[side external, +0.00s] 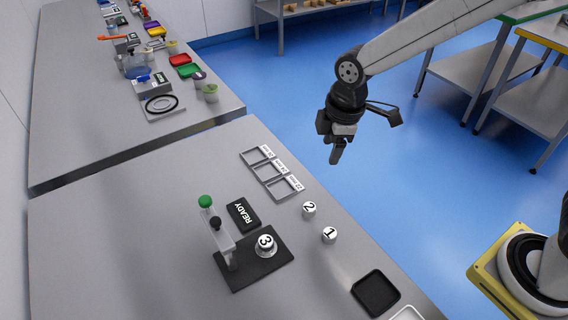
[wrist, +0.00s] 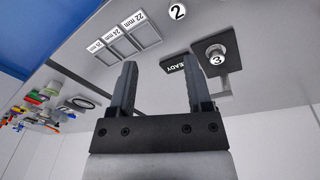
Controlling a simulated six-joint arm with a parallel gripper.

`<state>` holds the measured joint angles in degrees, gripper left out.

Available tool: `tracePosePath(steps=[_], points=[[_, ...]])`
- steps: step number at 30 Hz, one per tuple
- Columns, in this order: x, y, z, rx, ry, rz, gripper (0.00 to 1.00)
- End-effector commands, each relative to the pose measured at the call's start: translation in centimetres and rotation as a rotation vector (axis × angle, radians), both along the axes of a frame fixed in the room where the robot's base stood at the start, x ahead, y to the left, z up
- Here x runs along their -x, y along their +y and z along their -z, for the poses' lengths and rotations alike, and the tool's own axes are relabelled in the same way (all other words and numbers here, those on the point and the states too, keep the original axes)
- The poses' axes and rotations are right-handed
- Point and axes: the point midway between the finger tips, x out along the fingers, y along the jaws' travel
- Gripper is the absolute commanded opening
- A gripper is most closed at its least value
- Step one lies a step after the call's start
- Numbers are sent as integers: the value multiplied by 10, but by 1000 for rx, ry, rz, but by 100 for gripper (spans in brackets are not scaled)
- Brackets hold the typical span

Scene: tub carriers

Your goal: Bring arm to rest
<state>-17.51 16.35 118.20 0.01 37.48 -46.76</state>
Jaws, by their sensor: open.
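My gripper (side external: 337,152) hangs in the air beyond the right edge of the grey table (side external: 120,240), over the blue floor. It holds nothing. In the wrist view my gripper's two dark fingers (wrist: 166,85) stand apart with a clear gap between them. My arm reaches in from the upper right in the side view.
Tubs marked 1 (side external: 329,235) and 2 (side external: 309,209) stand on the table. Tub 3 (side external: 266,245) sits on a black base (side external: 240,275) beside a READY display (side external: 243,214). A three-slot tray (side external: 266,171) lies near the edge. A black tray (side external: 376,293) lies at front right.

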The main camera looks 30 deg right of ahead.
Motion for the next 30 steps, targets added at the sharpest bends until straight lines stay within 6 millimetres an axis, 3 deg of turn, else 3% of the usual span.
tracePosePath(steps=[6,15,21,30], points=[[35,-58,9,-56,-22,433,64],[88,-110,22,-137,-55,945,64],[104,-122,26,-164,-64,1094,64],[106,-122,27,-166,-65,1110,64]])
